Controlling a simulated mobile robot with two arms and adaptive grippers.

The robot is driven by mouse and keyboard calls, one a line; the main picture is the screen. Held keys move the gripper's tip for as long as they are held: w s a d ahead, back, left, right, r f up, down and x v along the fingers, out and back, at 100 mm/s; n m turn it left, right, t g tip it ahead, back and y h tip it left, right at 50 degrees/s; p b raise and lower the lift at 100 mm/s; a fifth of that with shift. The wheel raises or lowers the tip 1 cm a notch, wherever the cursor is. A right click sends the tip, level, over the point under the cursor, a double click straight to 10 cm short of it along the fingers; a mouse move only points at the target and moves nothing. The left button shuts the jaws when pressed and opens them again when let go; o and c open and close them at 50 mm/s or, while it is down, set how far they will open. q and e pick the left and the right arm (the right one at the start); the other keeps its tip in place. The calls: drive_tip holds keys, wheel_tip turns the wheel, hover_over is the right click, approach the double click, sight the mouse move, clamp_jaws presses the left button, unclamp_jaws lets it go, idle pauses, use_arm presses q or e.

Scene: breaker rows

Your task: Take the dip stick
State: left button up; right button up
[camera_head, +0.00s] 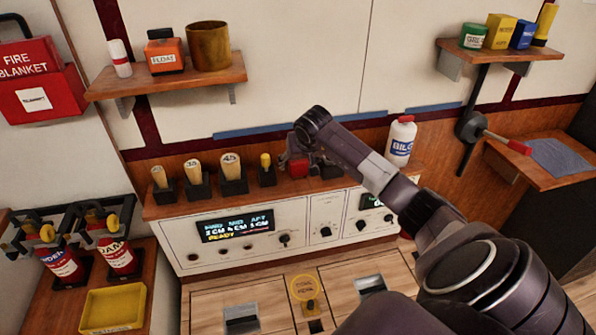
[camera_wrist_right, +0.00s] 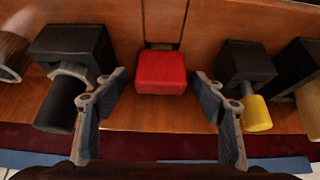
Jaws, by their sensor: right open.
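My right gripper (camera_head: 303,167) is over the wooden console top, and its open fingers (camera_wrist_right: 156,84) show in the right wrist view. A red block (camera_wrist_right: 161,72) sits between and just beyond the fingertips, ungripped. Beside it are a yellow-ended stick (camera_wrist_right: 256,113) in a black holder and, on the other side, a black-ended piece (camera_wrist_right: 60,104) in another holder. In the head view, the yellow-topped stick (camera_head: 265,161) stands upright left of my gripper. No readable label tells which piece is the dip stick. My left gripper is out of view.
Several wooden pegs (camera_head: 194,171) stand in black holders left of the gripper. A white bottle (camera_head: 401,141) stands to its right. Shelves (camera_head: 165,80) hang above at left and right. The control panel (camera_head: 270,232) lies below the console top.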

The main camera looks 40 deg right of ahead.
drive_tip(key=shift+w+d+f, duration=0.1)
drive_tip(key=shift+w+f, duration=0.15)
drive_tip(key=shift+f, duration=0.15)
clamp_jaws()
